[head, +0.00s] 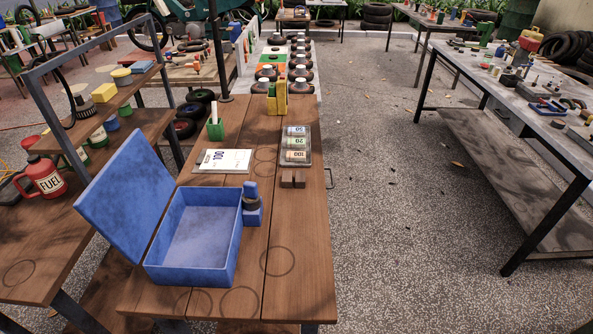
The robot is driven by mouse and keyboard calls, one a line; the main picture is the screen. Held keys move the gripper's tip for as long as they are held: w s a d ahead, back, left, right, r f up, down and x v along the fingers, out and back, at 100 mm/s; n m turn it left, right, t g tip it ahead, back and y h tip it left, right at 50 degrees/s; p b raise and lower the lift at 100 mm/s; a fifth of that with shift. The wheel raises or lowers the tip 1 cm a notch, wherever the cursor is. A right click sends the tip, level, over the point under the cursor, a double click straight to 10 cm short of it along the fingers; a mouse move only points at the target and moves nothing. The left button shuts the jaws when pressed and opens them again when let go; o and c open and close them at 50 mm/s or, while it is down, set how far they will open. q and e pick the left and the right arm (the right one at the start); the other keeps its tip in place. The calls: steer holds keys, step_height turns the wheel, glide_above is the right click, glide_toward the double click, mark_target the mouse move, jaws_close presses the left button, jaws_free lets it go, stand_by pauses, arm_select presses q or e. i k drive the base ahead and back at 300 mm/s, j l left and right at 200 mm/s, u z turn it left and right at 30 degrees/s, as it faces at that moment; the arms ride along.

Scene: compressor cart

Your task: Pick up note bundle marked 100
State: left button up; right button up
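Three small note bundles lie in a row in a dark tray (309,162) on the wooden cart top. The nearest, pale orange bundle (297,155) appears marked 100. The green bundle (295,142) behind it seems marked 20, and the farthest, bluish-grey bundle (297,130) seems marked 50. The print is small. A flat white card or pad (222,160) with large dark figures, also like 100, lies left of the tray. Neither of my grippers is in view.
An open blue box (198,225), empty inside, stands at the front of the wooden top (300,260). Small brown blocks (292,179) sit just in front of the tray. A green cup (215,129) and yellow holder (277,99) stand behind. The front right of the top is clear.

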mark_target(290, 156)
steer(key=l+u, duration=0.2)
steer(key=l, duration=0.25)
steer(key=l+u, duration=0.25)
steer(key=l, duration=0.15)
steer(key=k+l+u, duration=0.2)
steer(key=l, duration=0.25)
steer(key=l+u, duration=0.25)
steer(key=l, duration=0.15)
steer(key=i+l+u, duration=0.25)
steer(key=l+u, duration=0.2)
steer(key=l, duration=0.25)
steer(key=i+l+u, duration=0.25)
steer(key=l, duration=0.2)
steer(key=l+u, duration=0.2)
steer(key=l, duration=0.2)
